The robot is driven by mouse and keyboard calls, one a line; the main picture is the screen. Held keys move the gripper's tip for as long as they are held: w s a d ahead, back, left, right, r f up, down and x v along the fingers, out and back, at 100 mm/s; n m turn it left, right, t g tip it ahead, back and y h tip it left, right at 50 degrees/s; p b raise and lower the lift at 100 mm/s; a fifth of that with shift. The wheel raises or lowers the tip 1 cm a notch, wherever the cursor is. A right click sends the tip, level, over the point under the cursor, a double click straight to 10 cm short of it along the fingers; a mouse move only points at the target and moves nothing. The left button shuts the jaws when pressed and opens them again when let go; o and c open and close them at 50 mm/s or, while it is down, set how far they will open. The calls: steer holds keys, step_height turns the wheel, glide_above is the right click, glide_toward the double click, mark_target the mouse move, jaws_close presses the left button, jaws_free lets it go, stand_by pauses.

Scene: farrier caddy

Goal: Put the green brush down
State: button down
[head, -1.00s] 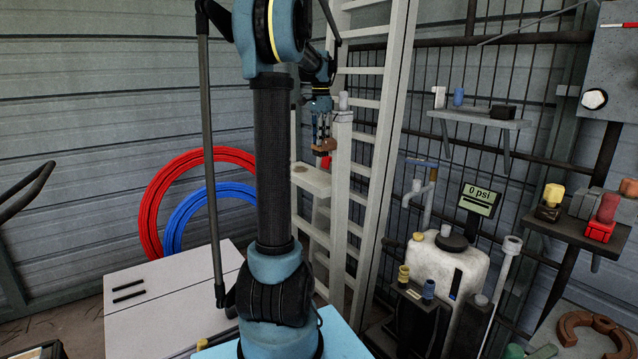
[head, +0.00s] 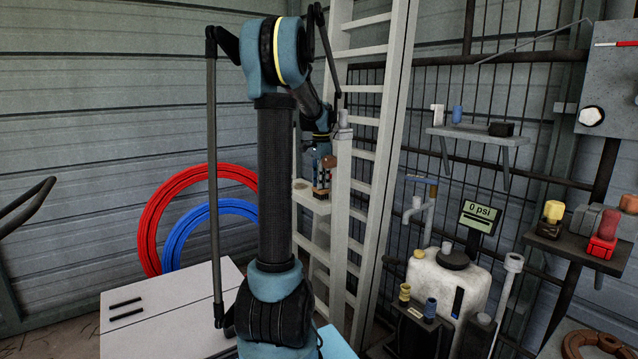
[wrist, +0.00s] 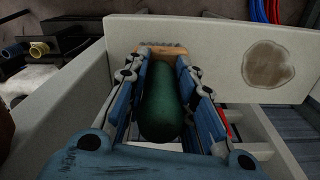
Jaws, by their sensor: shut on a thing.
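The green brush (wrist: 162,105) is between the fingers of my gripper (wrist: 165,62) in the wrist view. Its tan wooden end and grey bristles show just past the fingertips. My gripper is shut on it. In the head view my gripper (head: 321,186) points down at the right end of a small pale shelf on the ladder; the brush is hard to make out there. The shelf (head: 310,204) also shows in the wrist view (wrist: 220,35), with a round brown stain right of the brush. I cannot tell whether the brush touches the shelf.
A pale post (head: 343,190) stands close on the right of my gripper. The tall ladder (head: 385,110) rises behind it. A white tank (head: 437,278) and a wall shelf (head: 480,135) are to the right.

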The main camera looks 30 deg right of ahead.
steer(key=c, duration=1.3)
jaws_free()
steer(key=shift+c, duration=0.2)
step_height(320, 180, up, 12)
steer(key=shift+r, duration=0.1)
steer(key=s+a+f+n, duration=0.3)
steer(key=s+a, duration=0.1)
steer(key=a, duration=0.4)
steer(key=s+a+f+n+t, duration=0.1)
steer(key=s+a+f+n, duration=0.2)
steer(key=a, duration=0.4)
steer(key=s+a+f+n, duration=0.25)
steer(key=s+a, duration=0.25)
steer(key=a, duration=0.3)
steer(key=s+a+f+n, duration=0.5)
steer(key=s+a+f, duration=0.1)
steer(key=s+f, duration=0.3)
steer(key=s+a+f+n+t, duration=0.1)
steer(key=s+a+f+n, duration=0.4)
steer(key=s+f, duration=0.4)
steer(key=shift+a+f, duration=0.35)
steer(key=shift+a, duration=0.35)
